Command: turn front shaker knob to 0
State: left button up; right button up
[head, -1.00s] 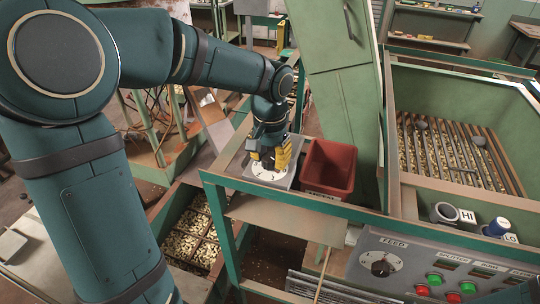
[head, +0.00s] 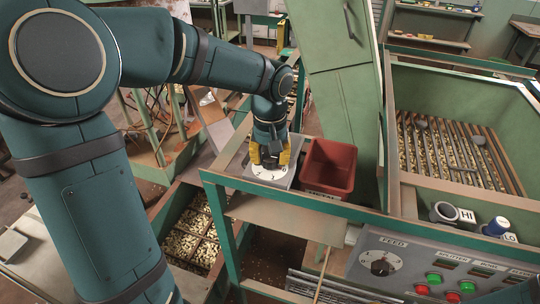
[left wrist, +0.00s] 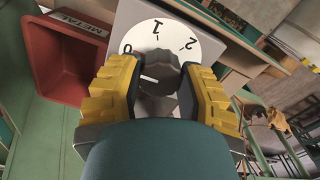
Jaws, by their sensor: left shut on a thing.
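The shaker dial is a white round plate (head: 270,172) on a grey panel. It also shows in the left wrist view (left wrist: 190,30), with the marks 0, 1 and 2 readable. My left gripper (head: 270,161) points down over it. In the left wrist view my yellow-backed fingers (left wrist: 160,85) are shut on the dark knob (left wrist: 160,68), one on each side. A white pointer line on the knob points to the left, a little below the 0 label. The lower part of the dial is hidden by my gripper. My right gripper is not in view.
A red bin (head: 328,168) labelled METAL stands right beside the dial panel. A green upright chute (head: 335,80) rises behind it. A control panel (head: 430,265) with a FEED knob (head: 380,265) and coloured buttons is at the lower right. Nut bins (head: 195,235) lie below left.

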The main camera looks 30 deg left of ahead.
pick_arm(q)
jog(key=o, duration=1.2)
jog(key=shift+r, duration=0.1)
notch_tip(320, 180, up, 12)
dwell(0.4)
